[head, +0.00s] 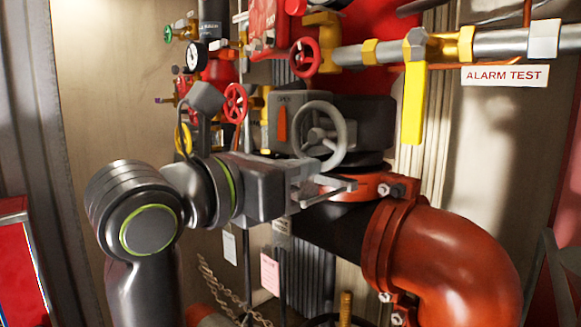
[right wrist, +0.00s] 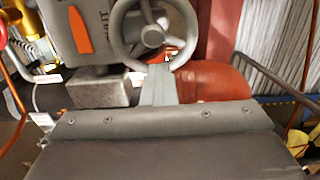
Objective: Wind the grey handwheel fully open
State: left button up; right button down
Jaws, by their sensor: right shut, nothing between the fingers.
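The grey handwheel (head: 341,137) is a spoked ring on the front of a grey gearbox (head: 279,108) with an orange pointer, at the centre of the head view. It also shows at the top of the right wrist view (right wrist: 187,50). My right gripper (head: 350,185) is shut and empty, just below and in front of the wheel's lower rim. In the right wrist view its closed fingers (right wrist: 158,84) reach up to the rim's bottom. I cannot tell whether they touch it. My left gripper is not in view.
A large red pipe elbow (head: 462,258) with bolted clamps sits below right of the wheel. Red valve wheels (head: 305,57) and a gauge (head: 196,55) crowd above and left.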

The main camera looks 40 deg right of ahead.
jog(key=shift+s, duration=0.1)
jog(key=a+b, duration=0.1)
jog(key=a, duration=0.2)
jog(key=shift+s+a+b, duration=0.15)
jog(key=shift+a+b, duration=0.25)
jog(key=shift+d, duration=0.1)
